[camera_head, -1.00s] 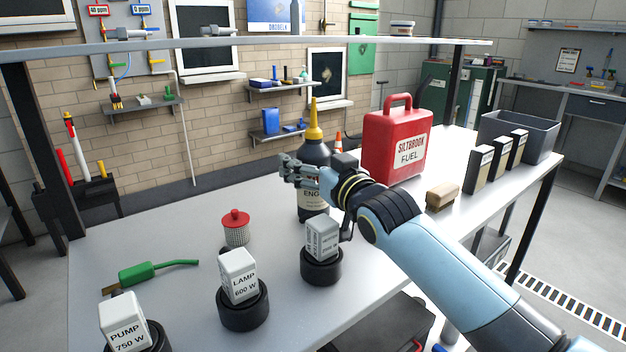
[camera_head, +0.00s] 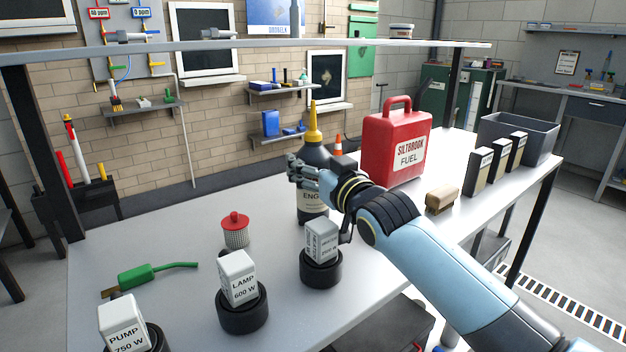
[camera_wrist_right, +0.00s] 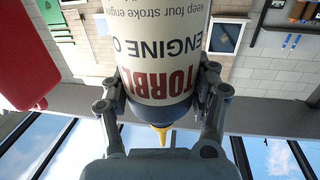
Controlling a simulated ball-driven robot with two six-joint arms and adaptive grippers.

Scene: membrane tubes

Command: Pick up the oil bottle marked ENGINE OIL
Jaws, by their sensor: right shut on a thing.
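The oil bottle (camera_head: 312,203) is dark with a yellow nozzle and a cream label. It stands upright in the head view, on the table as far as I can tell. My right gripper (camera_head: 303,172) is shut on it, reaching across its upper body from the right and hiding part of it. In the right wrist view the bottle (camera_wrist_right: 158,75) sits between the two fingers, its label upside down with "ENGINE O" readable and the nozzle pointing down the picture. My left gripper is in neither view.
A red fuel can (camera_head: 395,145) stands right of the bottle. A shelf bar (camera_head: 240,45) runs overhead. The table's left part has free room.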

